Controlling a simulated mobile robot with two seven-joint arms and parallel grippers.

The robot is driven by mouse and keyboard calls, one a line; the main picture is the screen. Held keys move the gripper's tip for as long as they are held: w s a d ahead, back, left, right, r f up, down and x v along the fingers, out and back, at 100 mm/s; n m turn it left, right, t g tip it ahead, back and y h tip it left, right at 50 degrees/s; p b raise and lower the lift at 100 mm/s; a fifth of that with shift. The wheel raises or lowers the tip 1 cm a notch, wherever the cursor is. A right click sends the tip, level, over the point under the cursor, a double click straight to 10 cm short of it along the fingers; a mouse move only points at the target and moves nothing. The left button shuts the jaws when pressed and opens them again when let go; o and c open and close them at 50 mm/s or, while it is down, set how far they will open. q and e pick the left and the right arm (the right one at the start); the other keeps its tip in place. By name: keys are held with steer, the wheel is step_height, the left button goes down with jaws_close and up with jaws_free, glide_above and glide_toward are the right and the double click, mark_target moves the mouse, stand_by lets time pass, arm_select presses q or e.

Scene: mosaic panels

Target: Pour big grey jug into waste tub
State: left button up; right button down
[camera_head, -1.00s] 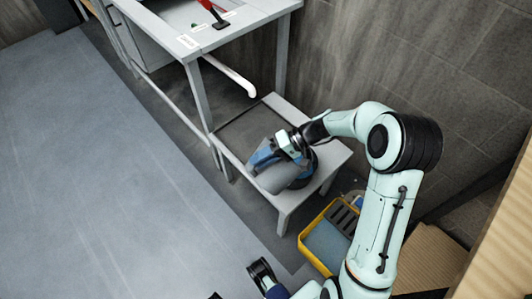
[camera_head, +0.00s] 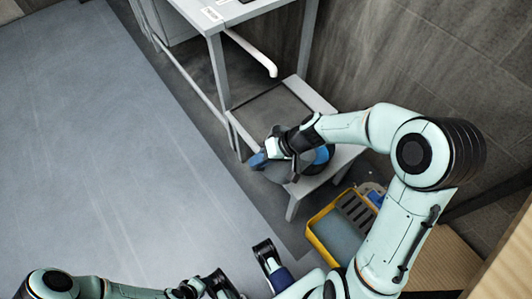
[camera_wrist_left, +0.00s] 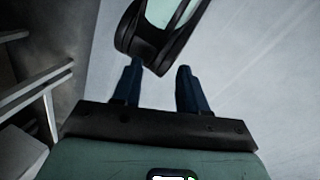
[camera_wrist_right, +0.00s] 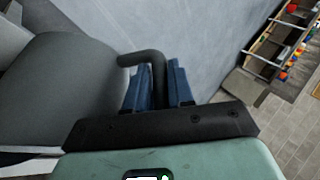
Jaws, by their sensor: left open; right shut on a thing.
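The big grey jug (camera_wrist_right: 60,90) fills the left of the right wrist view, with its dark handle (camera_wrist_right: 150,62) at the fingers. My right gripper (camera_wrist_right: 157,80) is shut on this handle. In the head view the jug (camera_head: 284,173) is over the low bench, mostly hidden behind my right wrist. A blue round-edged thing (camera_head: 322,155) shows beside it; I cannot tell whether it is the waste tub. Any liquid is hidden. My left gripper (camera_wrist_left: 155,88) is open and empty in the left wrist view.
The low bench (camera_head: 325,178) stands against the wall beside a taller grey table (camera_head: 215,20). A white pipe (camera_head: 255,53) hangs above the bench. A yellow-rimmed container (camera_head: 315,240) stands on the floor nearby. The floor at left is clear.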

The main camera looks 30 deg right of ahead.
mark_target(254, 169)
steer(key=shift+a+f, duration=0.1)
steer(key=shift+a, duration=0.3)
steer(key=shift+a+f+h, duration=0.6)
steer(key=shift+a+f, duration=0.05)
steer(key=shift+f, duration=0.25)
steer(key=shift+s+a+f, duration=0.1)
steer(key=shift+a+f, duration=0.1)
steer(key=shift+f, duration=0.05)
arm_select(q)
steer(key=s+d+r+g+p, duration=0.1)
steer(key=s+r+p, duration=0.3)
steer(key=r+p, duration=0.1)
steer(key=shift+s+d+g+h, duration=0.35)
steer(key=shift+g+h, duration=0.05)
arm_select(e)
steer(key=a+f+h, duration=0.3)
steer(key=f, duration=0.4)
steer(key=a+f+n+h, duration=0.1)
steer(key=a+f+h, duration=0.2)
steer(key=f, duration=0.5)
steer(key=shift+s+f+n, duration=0.15)
steer(key=shift+f+n, duration=0.15)
arm_select(q)
steer(key=shift+r, duration=0.1)
